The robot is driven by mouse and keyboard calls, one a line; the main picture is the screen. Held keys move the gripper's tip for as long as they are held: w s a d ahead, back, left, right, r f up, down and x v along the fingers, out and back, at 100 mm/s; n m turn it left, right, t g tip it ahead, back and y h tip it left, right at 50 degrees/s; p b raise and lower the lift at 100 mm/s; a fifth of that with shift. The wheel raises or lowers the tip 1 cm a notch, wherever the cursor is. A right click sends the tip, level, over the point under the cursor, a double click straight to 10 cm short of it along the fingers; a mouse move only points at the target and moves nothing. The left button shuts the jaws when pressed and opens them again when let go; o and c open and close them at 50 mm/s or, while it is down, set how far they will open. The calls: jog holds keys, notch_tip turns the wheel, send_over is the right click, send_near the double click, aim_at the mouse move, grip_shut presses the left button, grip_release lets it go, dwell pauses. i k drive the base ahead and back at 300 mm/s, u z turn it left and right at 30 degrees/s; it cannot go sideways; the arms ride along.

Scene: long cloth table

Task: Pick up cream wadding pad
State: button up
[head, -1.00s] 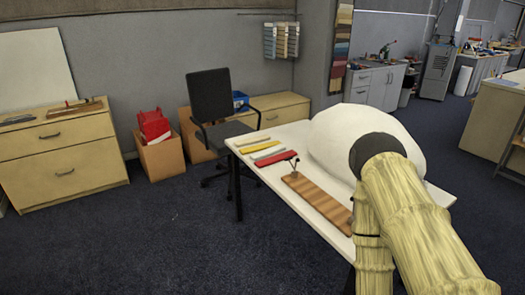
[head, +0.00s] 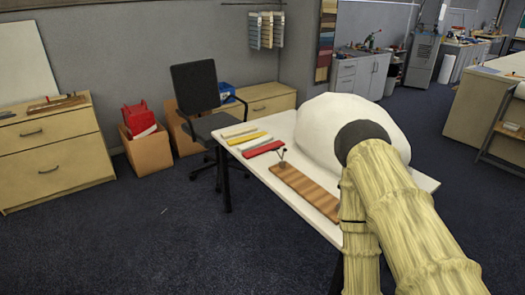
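A large, smooth white-to-cream rounded mound (head: 322,118) sits on the far part of the white table (head: 318,232). Several thin strips lie at the table's left end: a cream strip (head: 239,131), a yellow strip (head: 247,138), a whitish strip (head: 257,144) and a red strip (head: 264,148). I cannot tell for sure which of the pale things is the cream wadding pad. My arm crosses the right of the view and covers part of the mound and the table. My gripper does not show.
A brown striped board (head: 304,188) lies along the table's front edge, with a small dark object (head: 282,158) at its left end. A black office chair (head: 196,90) stands behind the table's left end. Open dark carpet (head: 130,235) lies to the left.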

aim_at(232, 133)
jog(key=u, duration=0.15)
jog(key=i, duration=0.2)
jog(key=u, duration=1.05)
jog(key=i, duration=1.5)
jog(key=u, duration=0.35)
jog(key=i, duration=1.45)
jog(key=z, duration=1.55)
jog(key=i, duration=0.75)
jog(key=z, duration=0.75)
